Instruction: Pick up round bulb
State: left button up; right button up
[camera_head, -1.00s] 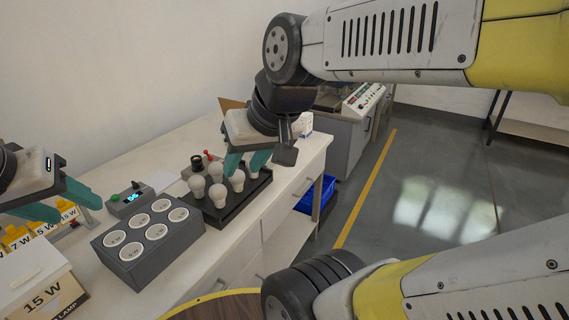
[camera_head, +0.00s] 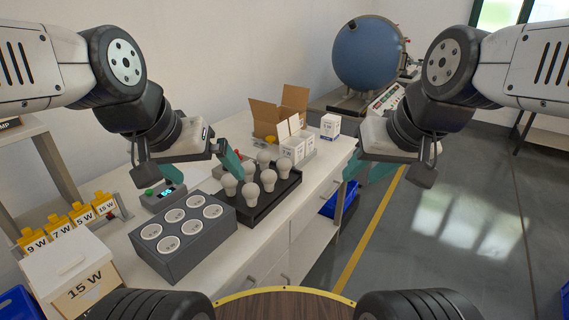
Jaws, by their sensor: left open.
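Several white bulbs (camera_head: 268,180) stand upright on a black tray (camera_head: 258,216) on the bench. Their heads all look rounded, and I cannot tell which one is the round bulb. My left gripper (camera_head: 186,172) is open and empty. Its teal fingers are spread wide, and the right-hand one appears close to the left side of the bulbs; whether it touches anything cannot be told. My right gripper (camera_head: 366,171) is to the right of the tray, near the bench edge. Its fingers look apart with nothing between them.
A grey block with round labelled sockets (camera_head: 183,240) stands left of the tray. Behind it is a small meter (camera_head: 163,196). Open cardboard and white boxes (camera_head: 292,145) stand behind the tray. A 15 W box (camera_head: 75,280) and yellow labelled holders (camera_head: 82,214) are at left.

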aim_at(283, 165)
jog(key=i+l+u, duration=0.45)
jog(key=i+l, duration=0.15)
jog(key=l, duration=0.15)
jog(key=i+l+u, duration=0.2)
jog(key=l, duration=0.2)
